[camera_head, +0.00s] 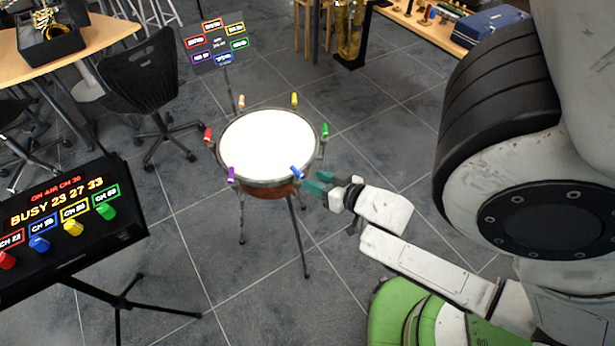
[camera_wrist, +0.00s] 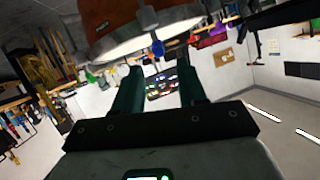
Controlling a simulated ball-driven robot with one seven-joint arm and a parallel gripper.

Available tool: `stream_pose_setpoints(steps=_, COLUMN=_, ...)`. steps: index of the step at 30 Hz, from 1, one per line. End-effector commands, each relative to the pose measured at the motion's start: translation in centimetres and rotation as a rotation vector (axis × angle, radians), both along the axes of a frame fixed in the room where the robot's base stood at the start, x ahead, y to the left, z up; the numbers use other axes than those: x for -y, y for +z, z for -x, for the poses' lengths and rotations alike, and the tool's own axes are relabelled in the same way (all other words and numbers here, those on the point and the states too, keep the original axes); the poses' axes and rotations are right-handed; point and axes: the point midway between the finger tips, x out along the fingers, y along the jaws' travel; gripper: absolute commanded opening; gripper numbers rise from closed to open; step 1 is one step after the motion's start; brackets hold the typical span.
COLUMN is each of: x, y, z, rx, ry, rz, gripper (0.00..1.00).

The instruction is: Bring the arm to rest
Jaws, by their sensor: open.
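My arm reaches in from the right in the head view. My gripper (camera_head: 327,187) has teal fingers and is at the right side of a round white-topped drum (camera_head: 268,145) on a stand. It is close to a blue peg (camera_head: 297,172) on the drum's rim; I cannot tell whether they touch. In the wrist view my gripper (camera_wrist: 160,82) shows its two fingers apart with nothing held between them. The drum (camera_wrist: 125,42) and a blue peg (camera_wrist: 158,48) show beyond the fingertips there.
A black panel (camera_head: 70,225) with coloured knobs stands at the left. Red, purple, green, yellow and orange pegs ring the drum. A black chair (camera_head: 140,75), a wooden table (camera_head: 90,40) and a sign on a stand (camera_head: 215,42) are behind. Grey floor (camera_head: 250,310) is open in front.

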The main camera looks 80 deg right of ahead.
Motion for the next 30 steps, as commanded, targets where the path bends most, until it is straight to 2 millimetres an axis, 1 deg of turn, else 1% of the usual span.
stream_pose_setpoints(steps=3, x=-0.4, y=0.3, z=0.5, rx=0.000, ry=0.000, rz=0.000, gripper=0.41)
stream_pose_setpoints(steps=6, x=-0.5, y=0.3, z=0.6, rx=0.000, ry=0.000, rz=0.000, gripper=0.41)
stream_pose_setpoints(steps=24, x=-0.5, y=0.3, z=0.6, rx=-0.001, ry=0.000, rz=-0.001, gripper=0.41)
stream_pose_setpoints(steps=26, x=-0.6, y=0.1, z=0.0, rx=-0.021, ry=0.002, rz=-0.006, gripper=0.41)
stream_pose_setpoints(steps=30, x=-1.6, y=-1.1, z=-2.0, rx=-0.128, ry=0.015, rz=-0.034, gripper=0.41)
